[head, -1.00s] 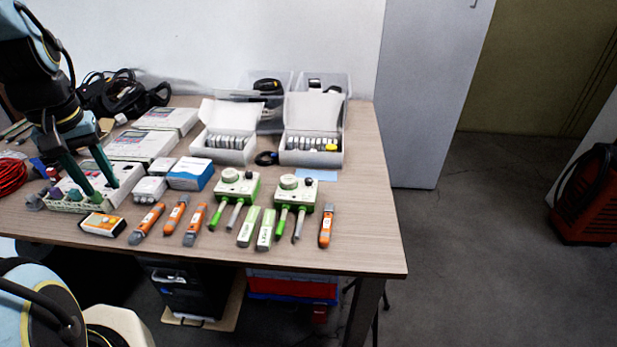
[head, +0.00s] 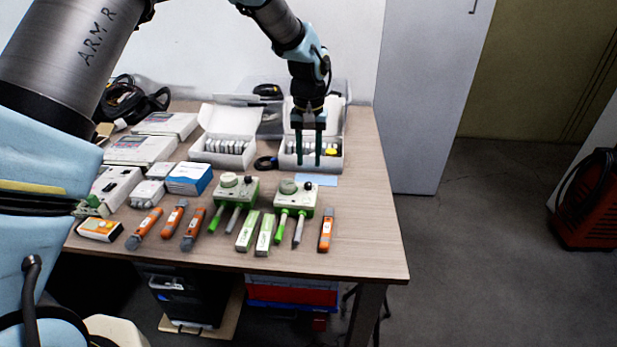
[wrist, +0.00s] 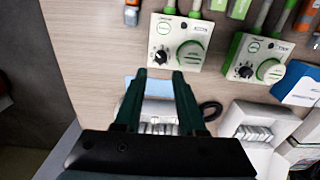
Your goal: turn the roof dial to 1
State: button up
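Two white-and-green control boxes stand side by side on the table, the right one (head: 296,199) and the left one (head: 234,191). The labels are too small to read, so I cannot tell which is the roof dial. My gripper (head: 310,161) is open and empty, pointing down behind the right box; its fingers (wrist: 159,77) touch neither knob.
Two open white cartons (head: 226,152) with packed pieces stand at the back, one (head: 334,158) right by my gripper. A blue card (head: 317,180) lies behind the right box.

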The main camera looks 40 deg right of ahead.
aim_at(308, 183)
notch_tip(308, 183, down, 7)
jog(key=shift+f+p, duration=0.1)
jog(key=shift+p, duration=0.65)
jog(key=shift+c, duration=0.4)
grip_shut()
